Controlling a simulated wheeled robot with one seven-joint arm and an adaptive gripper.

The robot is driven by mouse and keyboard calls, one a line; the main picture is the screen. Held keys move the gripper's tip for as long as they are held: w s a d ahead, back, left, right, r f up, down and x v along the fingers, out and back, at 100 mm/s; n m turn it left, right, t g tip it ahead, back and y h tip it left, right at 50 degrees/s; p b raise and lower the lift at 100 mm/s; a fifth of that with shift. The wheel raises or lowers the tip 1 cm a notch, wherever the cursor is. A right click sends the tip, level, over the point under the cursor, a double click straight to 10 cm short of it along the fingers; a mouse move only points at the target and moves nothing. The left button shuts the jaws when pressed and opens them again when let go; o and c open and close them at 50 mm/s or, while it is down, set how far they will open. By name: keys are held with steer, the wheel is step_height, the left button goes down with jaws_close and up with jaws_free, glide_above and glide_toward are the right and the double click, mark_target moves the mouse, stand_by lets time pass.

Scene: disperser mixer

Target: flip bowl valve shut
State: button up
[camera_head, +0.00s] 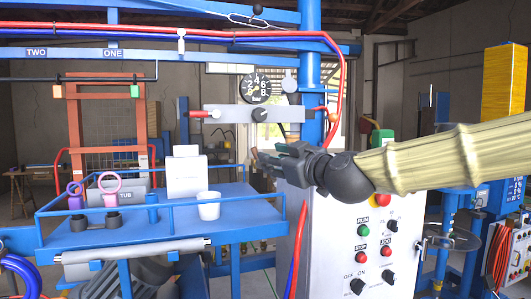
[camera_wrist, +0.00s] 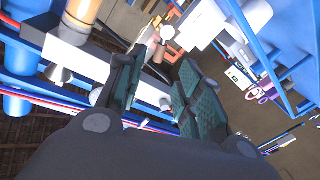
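No part is labelled as the bowl valve, so I cannot tell which one it is. A grey bar (camera_head: 232,123) below the gauge (camera_head: 256,88) carries a red-tipped lever (camera_head: 198,113) at its left end and a round dark knob (camera_head: 259,115) near its middle. Another red lever (camera_head: 329,112) sits right of the bar by the blue column. My gripper (camera_head: 264,158) is below the bar, reaching in from the right. In the wrist view my gripper (camera_wrist: 163,60) has its fingers apart, with the pale bar passing behind them. A small brownish part (camera_wrist: 157,50) shows between the fingertips; contact is unclear.
A blue railed tray table (camera_head: 150,228) at left holds a white cup (camera_head: 208,206), a white box (camera_head: 186,176) and pink and purple ring-handled items. A control box (camera_head: 345,235) with buttons stands below my arm. Red and blue hoses run beside the column.

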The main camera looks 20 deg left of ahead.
steer(key=p+x, duration=0.3)
steer(key=x, duration=0.5)
steer(key=shift+w+a+p, duration=0.25)
steer(key=shift+a+p, duration=0.1)
steer(key=shift+p, duration=0.05)
steer(key=shift+f, duration=0.1)
jaws_close()
